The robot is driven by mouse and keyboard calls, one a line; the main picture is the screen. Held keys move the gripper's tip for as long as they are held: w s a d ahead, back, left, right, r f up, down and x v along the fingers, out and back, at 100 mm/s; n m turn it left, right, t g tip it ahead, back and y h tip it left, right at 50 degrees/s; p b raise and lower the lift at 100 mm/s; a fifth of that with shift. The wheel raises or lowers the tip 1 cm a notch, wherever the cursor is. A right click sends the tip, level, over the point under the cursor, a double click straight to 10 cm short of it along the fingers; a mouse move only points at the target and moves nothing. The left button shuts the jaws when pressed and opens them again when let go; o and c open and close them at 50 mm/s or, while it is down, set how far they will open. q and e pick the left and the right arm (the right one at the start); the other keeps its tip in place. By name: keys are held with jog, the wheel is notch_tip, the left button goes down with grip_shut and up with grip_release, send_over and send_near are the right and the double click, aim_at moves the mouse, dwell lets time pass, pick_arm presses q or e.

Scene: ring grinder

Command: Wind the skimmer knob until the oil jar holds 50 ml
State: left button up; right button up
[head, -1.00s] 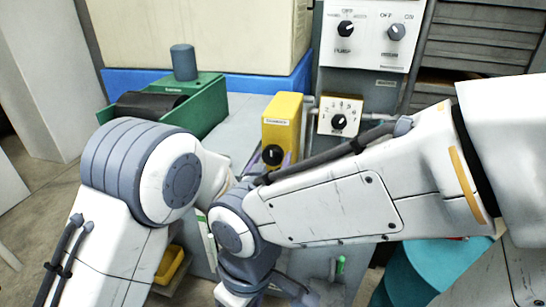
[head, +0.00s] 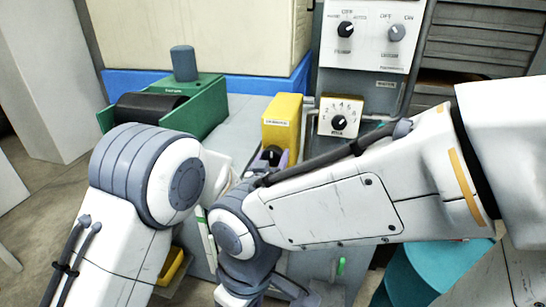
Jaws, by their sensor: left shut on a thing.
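A black knob (head: 271,155) is on the front of a yellow box (head: 282,120), whose label is too small to read surely. My left gripper (head: 283,158) is at this knob, mostly hidden behind my arms. A purple finger part shows at the knob's right side, and the gripper is shut on the knob. A green unit with a black drum (head: 148,106) and a blue-grey cylinder (head: 184,64) on top stands at the upper left. I cannot make out the oil jar or its level. My right arm crosses the middle from the right, and its gripper is not in view.
A white numbered dial (head: 340,118) is right of the yellow box, below a switch panel (head: 368,35). A yellow bin (head: 172,266) is low at the left. A teal drum (head: 428,275) stands at the lower right.

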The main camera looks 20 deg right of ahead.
pick_arm(q)
jog(key=m+b, duration=0.1)
jog(key=m, duration=1.7)
jog(key=shift+m, duration=0.3)
jog(key=m, duration=0.6)
jog(key=shift+m, duration=0.3)
jog(key=o, duration=1.3)
